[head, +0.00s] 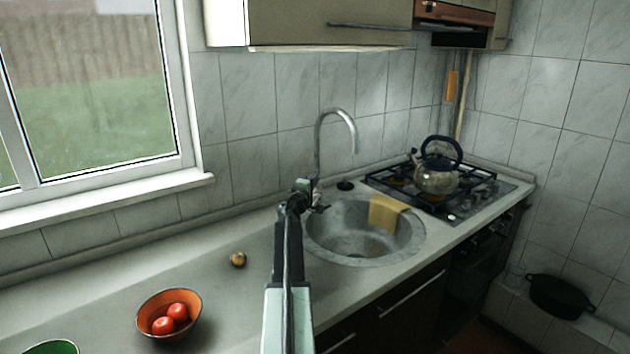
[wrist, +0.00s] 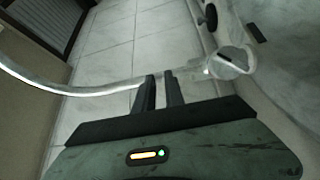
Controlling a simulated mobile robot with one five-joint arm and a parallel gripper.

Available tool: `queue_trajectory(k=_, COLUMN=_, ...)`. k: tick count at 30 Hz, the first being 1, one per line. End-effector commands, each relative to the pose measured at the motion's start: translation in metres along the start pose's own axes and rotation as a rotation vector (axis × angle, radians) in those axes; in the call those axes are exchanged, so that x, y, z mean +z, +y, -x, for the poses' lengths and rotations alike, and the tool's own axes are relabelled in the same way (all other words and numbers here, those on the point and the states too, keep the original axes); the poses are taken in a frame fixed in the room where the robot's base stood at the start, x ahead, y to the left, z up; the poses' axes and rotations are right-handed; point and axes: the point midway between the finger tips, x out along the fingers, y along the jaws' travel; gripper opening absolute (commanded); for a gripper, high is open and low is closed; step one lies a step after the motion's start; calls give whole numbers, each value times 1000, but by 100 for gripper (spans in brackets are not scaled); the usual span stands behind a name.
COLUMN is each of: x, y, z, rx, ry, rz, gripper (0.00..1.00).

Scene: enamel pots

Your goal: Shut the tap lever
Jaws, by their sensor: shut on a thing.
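The metal tap (head: 318,145) rises behind the round sink (head: 323,243), its spout arching to the right. In the wrist view the tap's pale pipe (wrist: 60,91) curves in from the left, and its round body (wrist: 232,62) is at the upper right. My gripper (head: 318,203) is at the foot of the tap in the head view and hides the lever there. In the wrist view my gripper (wrist: 160,78) has its two dark fingers close together, shut on the thin tap lever (wrist: 192,72), which runs toward the tap body. Little of the lever shows between the fingers.
A yellow cloth (head: 384,213) hangs over the sink's rim. A kettle (head: 437,180) stands on the hob (head: 467,206) to the right. An orange bowl (head: 152,318) with red tomatoes and a small brownish fruit (head: 238,260) are on the counter to the left.

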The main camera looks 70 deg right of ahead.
Motion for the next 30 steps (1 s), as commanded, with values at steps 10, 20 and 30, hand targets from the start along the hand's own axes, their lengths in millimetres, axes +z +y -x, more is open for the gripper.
queue_trajectory(k=10, x=0, y=13, z=48, rx=6, ry=7, rz=1, gripper=0)
queue_trajectory(k=20, x=2, y=20, z=128, rx=7, ry=2, rz=0, gripper=0)
queue_trajectory(k=30, x=1, y=22, z=145, rx=6, ry=0, rz=-1, gripper=0)
